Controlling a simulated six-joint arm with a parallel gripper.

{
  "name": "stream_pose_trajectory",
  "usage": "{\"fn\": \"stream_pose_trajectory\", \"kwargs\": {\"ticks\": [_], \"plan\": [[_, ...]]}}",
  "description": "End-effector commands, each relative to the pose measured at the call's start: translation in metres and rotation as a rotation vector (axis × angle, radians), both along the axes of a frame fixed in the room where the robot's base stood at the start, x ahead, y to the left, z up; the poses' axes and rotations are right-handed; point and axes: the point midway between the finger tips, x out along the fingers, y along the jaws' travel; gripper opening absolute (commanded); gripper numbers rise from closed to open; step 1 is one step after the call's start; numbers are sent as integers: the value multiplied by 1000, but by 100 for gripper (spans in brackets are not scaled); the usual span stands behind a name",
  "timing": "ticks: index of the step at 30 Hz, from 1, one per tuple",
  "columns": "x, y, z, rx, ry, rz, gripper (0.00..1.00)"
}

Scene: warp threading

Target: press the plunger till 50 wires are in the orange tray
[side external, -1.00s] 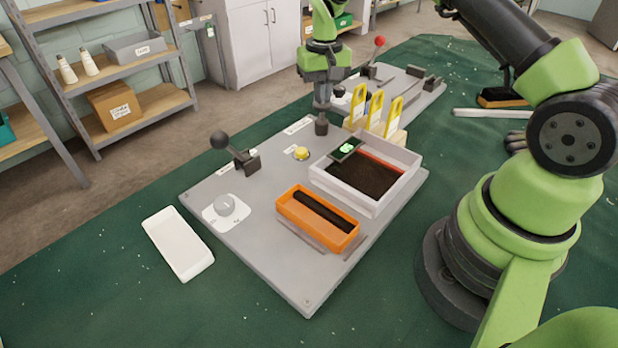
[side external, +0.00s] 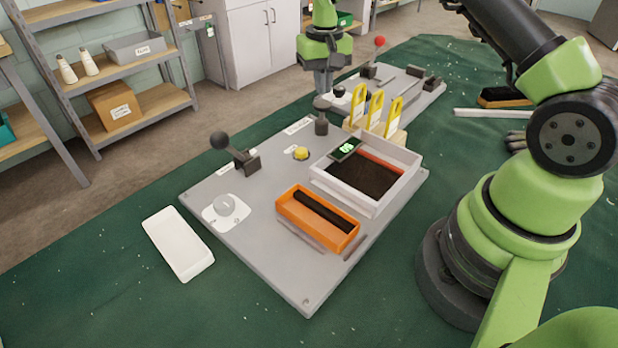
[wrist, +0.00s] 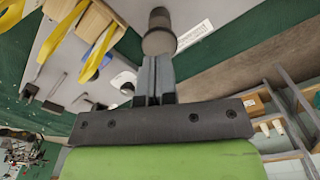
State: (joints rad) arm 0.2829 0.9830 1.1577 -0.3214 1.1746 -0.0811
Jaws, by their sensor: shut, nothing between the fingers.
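The plunger (side external: 321,125) is a dark upright post with a rounded top at the back edge of the grey board. It also shows in the wrist view (wrist: 159,40), just beyond my fingertips. My gripper (side external: 323,92) is shut and empty, just above the plunger's top; a small gap seems to lie between them. The fingers also show closed together in the wrist view (wrist: 155,68). The orange tray (side external: 284,208) lies on the board and holds a dark bundle of wires. I cannot count them. A small display (side external: 346,148) shows green digits too small to read surely.
A white box (side external: 375,207) with dark wires stands beside the orange tray. Yellow threaders (side external: 376,110) stand close right of the plunger. A yellow button (side external: 301,153), a black-knobbed lever (side external: 220,140), a dial (side external: 224,205) and a white tray (side external: 178,244) are further left.

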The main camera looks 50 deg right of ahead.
Motion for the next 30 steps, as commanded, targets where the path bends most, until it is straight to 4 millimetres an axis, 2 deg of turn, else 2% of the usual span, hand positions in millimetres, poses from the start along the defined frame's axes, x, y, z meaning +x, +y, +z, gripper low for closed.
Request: {"fn": "stream_pose_trajectory", "kwargs": {"ticks": [5,18,30], "plan": [[0,0,5,-1,-2,0,0],[0,0,47,-1,-2,1,0],[0,1,52,0,-4,1,0]]}}
